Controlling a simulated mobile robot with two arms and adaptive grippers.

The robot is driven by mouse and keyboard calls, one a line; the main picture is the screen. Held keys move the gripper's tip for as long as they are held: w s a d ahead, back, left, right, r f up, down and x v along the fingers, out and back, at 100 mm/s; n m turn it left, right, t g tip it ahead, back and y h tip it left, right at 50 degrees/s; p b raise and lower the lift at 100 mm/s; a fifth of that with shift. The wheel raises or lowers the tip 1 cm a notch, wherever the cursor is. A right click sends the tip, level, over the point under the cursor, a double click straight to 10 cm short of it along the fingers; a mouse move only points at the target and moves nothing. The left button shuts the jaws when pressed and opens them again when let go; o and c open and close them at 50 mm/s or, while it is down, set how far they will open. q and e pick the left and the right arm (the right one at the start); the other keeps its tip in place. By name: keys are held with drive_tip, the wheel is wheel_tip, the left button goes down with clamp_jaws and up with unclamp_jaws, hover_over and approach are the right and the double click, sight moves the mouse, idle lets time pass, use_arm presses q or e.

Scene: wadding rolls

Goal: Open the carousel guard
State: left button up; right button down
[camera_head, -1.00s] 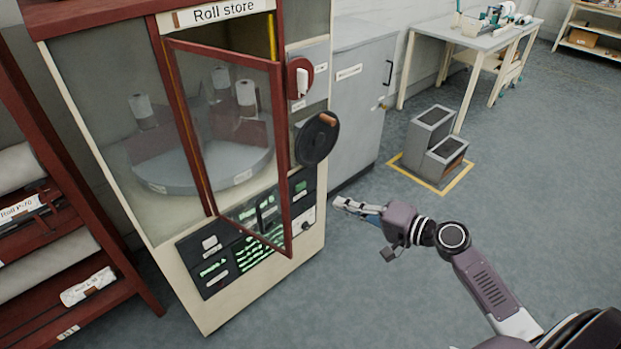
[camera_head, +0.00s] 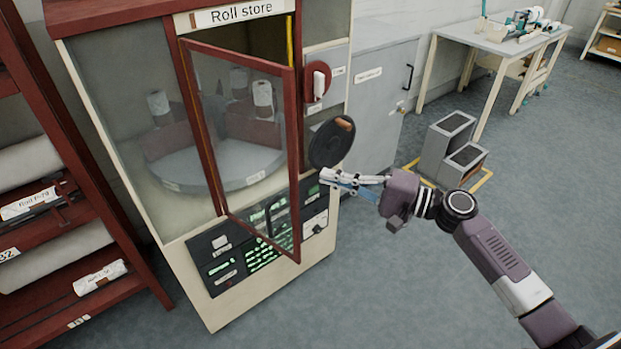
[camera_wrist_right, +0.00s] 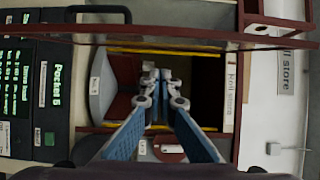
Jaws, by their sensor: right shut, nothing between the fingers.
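The carousel guard (camera_head: 242,140) is a clear panel in a dark red frame on the front of the roll store. It stands partly open, hinged at its left edge, with its right edge swung out from the cabinet. Behind it the grey carousel (camera_head: 215,178) holds a few white rolls. My right gripper (camera_head: 324,177) is shut and empty, just right of the guard's free edge, below the black handwheel. In the right wrist view the closed fingertips (camera_wrist_right: 151,82) point at the yellow-edged opening, and a dark red frame bar (camera_wrist_right: 190,41) crosses above them. My left gripper is out of view.
A black handwheel (camera_head: 332,142) and a red switch plate (camera_head: 317,82) sit right of the opening. A control panel (camera_head: 235,257) is below. A red rack (camera_head: 75,225) stands left, and a grey step block (camera_head: 447,148) stands right. The floor in front is clear.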

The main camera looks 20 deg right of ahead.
use_arm(q)
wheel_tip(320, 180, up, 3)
drive_tip(key=p, duration=0.3)
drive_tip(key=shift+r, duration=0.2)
use_arm(e)
drive_tip(key=a, duration=0.5)
drive_tip(key=shift+s+a, duration=0.15)
drive_tip(key=shift+s, duration=0.15)
